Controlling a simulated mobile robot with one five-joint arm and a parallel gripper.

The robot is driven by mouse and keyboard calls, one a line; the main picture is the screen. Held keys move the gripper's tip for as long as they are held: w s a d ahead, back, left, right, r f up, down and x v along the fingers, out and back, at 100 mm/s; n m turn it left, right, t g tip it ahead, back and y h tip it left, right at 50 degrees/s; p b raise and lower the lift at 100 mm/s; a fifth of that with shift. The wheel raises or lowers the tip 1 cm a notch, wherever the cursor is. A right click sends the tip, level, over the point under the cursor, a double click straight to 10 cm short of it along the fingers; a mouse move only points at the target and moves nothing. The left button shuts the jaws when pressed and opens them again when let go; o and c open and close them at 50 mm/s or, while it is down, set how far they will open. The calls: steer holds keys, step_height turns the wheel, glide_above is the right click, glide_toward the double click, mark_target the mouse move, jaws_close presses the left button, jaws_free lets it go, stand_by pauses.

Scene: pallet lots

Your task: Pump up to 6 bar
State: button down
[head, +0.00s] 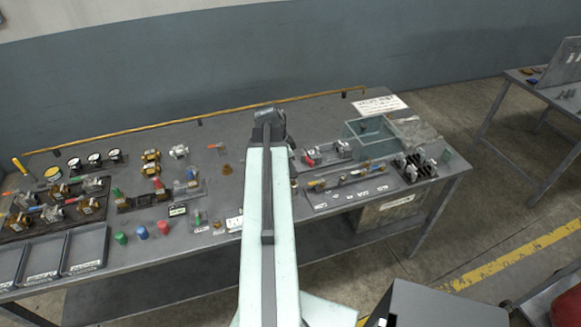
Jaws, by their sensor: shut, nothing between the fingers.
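Three round white-faced gauges with black rims (95,158) sit in a row at the left rear of the workbench (300,112). Their needles and numbers are too small to read. A yellow-handled thing (20,168) and a round yellow-topped piece (53,173) are left of the gauges; I cannot tell whether either belongs to a pump. My arm reaches from the bottom middle over the bench. My gripper (270,118) is at its far end, right of the gauges and well apart from them. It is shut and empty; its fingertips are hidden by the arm.
Brass valves with red and orange handles (52,212) crowd the left. Labelled trays (84,248) line the left front edge. Green, blue and red caps (142,232) stand nearby. A pipe rail (340,183) and an open teal box (370,136) are right of my arm. A second table stands far right.

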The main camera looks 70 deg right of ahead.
steer(key=p+v, duration=0.9)
steer(key=v, duration=0.2)
steer(key=shift+s+d+r+p, duration=0.2)
steer(key=shift+d+r+p, duration=0.05)
steer(key=shift+r+p, duration=0.1)
steer(key=shift+w+f, duration=0.1)
steer(key=shift+f, duration=0.05)
